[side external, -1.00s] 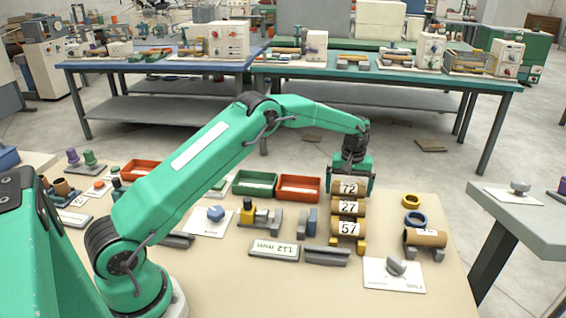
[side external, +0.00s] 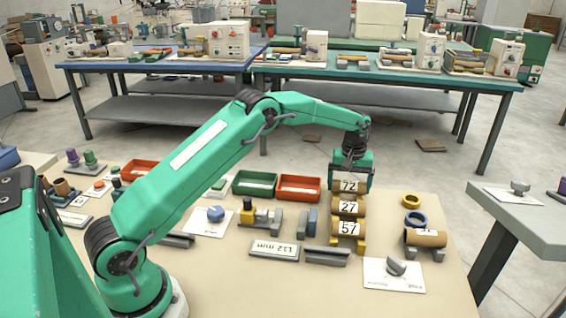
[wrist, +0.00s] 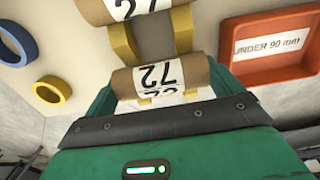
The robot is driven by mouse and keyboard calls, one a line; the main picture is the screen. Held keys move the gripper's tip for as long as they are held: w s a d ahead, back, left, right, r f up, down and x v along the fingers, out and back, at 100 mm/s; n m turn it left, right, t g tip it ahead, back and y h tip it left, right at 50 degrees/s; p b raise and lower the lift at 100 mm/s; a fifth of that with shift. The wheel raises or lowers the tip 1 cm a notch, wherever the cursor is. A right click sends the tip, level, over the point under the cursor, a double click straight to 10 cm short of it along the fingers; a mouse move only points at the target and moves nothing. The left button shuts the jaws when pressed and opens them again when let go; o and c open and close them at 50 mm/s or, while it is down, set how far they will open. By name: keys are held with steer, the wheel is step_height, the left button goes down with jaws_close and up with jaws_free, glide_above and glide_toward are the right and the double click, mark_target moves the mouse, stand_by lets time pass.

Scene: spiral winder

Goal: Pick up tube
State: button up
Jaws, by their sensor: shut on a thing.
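A brown cardboard tube labelled 72 (side external: 349,186) is at the back end of a row of tubes on a yellow rack. My gripper (side external: 350,178) is over it from above, shut on it. In the wrist view the tube labelled 72 (wrist: 160,78) lies across between the two green jaws of my gripper (wrist: 157,92). The tube labelled 27 (side external: 348,208) and the tube labelled 57 (side external: 345,229) rest in front of it. I cannot tell whether tube 72 still touches the rack.
Orange bin (side external: 298,188) and green bin (side external: 254,184) stand left of the gripper. Blue ring (side external: 416,220), yellow ring (side external: 411,201) and another tube on a stand (side external: 425,237) are to the right. A 112 mm block (side external: 274,249) lies front left.

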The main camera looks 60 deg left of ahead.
mark_target(350, 182)
step_height(350, 182, up, 3)
steer(key=shift+d+r, duration=0.1)
steer(key=shift+r, duration=0.05)
steer(key=s+d+r, duration=0.5)
steer(key=d+r, duration=0.1)
steer(key=d, duration=0.4)
steer(key=shift+r, duration=0.35)
steer(key=shift+s+d, duration=0.1)
steer(key=shift+s, duration=0.05)
steer(key=s+r, duration=0.2)
steer(key=s, duration=0.9)
steer(key=s+r, duration=0.3)
steer(key=s, duration=0.7)
steer(key=w+a+f, duration=0.4)
steer(key=a+f, duration=0.3)
steer(key=a, duration=0.3)
steer(key=shift+w+a+f, duration=0.15)
steer(key=shift+w+a, duration=0.25)
steer(key=shift+f, duration=0.1)
steer(key=shift+f, duration=1.9)
steer(key=shift+f, duration=0.65)
